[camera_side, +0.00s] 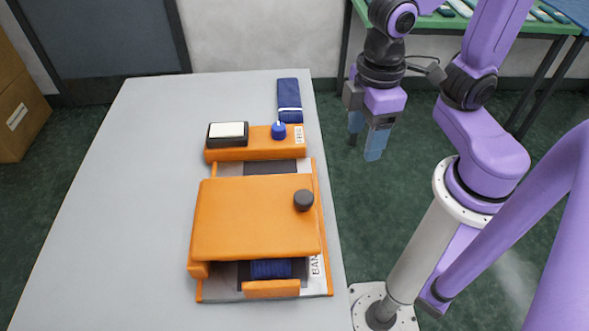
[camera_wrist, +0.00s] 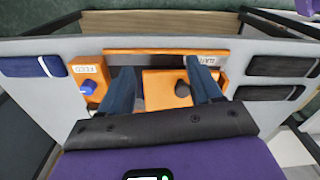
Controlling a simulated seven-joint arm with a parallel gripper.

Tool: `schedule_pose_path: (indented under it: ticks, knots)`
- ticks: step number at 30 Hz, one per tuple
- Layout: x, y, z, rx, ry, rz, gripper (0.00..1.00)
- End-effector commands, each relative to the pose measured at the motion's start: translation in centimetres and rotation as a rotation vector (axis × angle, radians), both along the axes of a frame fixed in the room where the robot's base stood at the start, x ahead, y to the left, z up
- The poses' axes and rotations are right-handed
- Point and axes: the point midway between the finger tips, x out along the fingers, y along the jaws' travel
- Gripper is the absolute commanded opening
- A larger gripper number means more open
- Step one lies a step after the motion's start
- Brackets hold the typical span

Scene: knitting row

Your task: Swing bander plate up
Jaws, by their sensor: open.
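The orange bander plate (camera_side: 250,225) lies roughly flat over the machine on the table, with a dark round knob (camera_side: 303,200) near its right edge. The plate also shows in the wrist view (camera_wrist: 160,84), with its dark knob (camera_wrist: 182,89) between my fingers in the picture. My gripper (camera_side: 366,137) is open and empty. It hangs in the air to the right of the table's edge, apart from the plate and knob. In the wrist view its two blue fingers (camera_wrist: 163,88) point toward the machine. A dark blue roll (camera_side: 270,268) shows below the plate's front edge.
An orange feed block with a blue knob (camera_side: 278,131) and a white-topped dark box (camera_side: 228,133) stands behind the plate. A folded blue banded piece (camera_side: 289,100) lies at the back. Dark pieces (camera_wrist: 280,66) lie at the right in the wrist view. The table's left side (camera_side: 120,210) is clear.

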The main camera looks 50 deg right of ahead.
Motion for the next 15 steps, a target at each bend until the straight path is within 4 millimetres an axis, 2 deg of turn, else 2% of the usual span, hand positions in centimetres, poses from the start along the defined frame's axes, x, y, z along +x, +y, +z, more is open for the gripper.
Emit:
schedule_pose_path:
  ticks: [1, 3, 7, 10, 15]
  knots:
    - [0.8, 1.9, -0.2, -0.006, 0.003, -0.023, 0.64]
    - [1.7, 4.1, -0.4, -0.01, 0.006, -0.065, 0.64]
    - [3.0, 7.7, -0.8, -0.015, 0.008, -0.132, 0.64]
    - [3.5, 9.7, -1.1, -0.017, 0.009, -0.167, 0.64]
    - [3.9, 11.1, -1.4, -0.018, 0.009, -0.196, 0.64]
